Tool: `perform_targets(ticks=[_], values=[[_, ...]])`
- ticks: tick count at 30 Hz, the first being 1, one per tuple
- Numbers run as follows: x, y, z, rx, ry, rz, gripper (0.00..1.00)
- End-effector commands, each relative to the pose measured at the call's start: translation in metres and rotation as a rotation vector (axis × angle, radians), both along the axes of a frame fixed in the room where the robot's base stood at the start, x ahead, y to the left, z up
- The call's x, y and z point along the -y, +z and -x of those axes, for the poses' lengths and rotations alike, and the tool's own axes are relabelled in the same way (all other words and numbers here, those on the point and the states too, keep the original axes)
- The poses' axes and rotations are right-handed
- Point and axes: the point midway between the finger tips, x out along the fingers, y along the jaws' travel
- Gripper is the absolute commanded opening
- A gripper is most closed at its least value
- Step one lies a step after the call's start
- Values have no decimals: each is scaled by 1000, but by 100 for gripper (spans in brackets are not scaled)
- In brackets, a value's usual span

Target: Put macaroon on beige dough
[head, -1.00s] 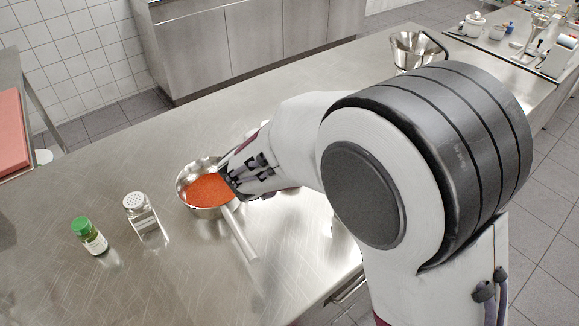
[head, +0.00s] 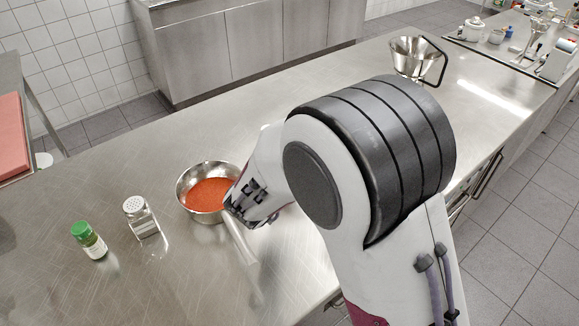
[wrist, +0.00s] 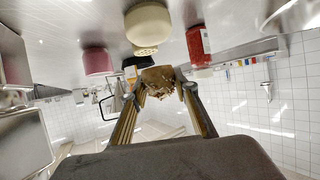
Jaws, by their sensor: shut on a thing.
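My gripper (wrist: 162,90) is shut on a brown, lumpy macaroon (wrist: 158,75), held between the two fingertips in the wrist view. In the head view my wrist (head: 252,195) is beside the right rim of the metal pan (head: 182,200). My own arm hides the macaroon and the beige dough there.
The pan holds red contents, its handle toward the front. A shaker (head: 140,217) and a green-capped jar (head: 90,240) stand left. A pink round thing (wrist: 97,61) and red jar (wrist: 198,46) flank the dough. A metal funnel-shaped vessel (head: 414,58) stands at the back.

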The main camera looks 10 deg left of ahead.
Motion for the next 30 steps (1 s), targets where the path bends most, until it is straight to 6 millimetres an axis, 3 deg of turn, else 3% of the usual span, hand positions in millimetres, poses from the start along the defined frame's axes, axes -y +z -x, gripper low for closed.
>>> perform_targets(ticks=[10, 26, 27, 28, 30], values=[[0, -31, 0, -1, 0, 2, 15], [0, -37, 0, -1, 0, 1, 15], [0, -37, 0, -1, 0, 0, 34], [0, -36, 0, -1, 0, 0, 42], [0, -36, 0, -1, 0, 0, 46]])
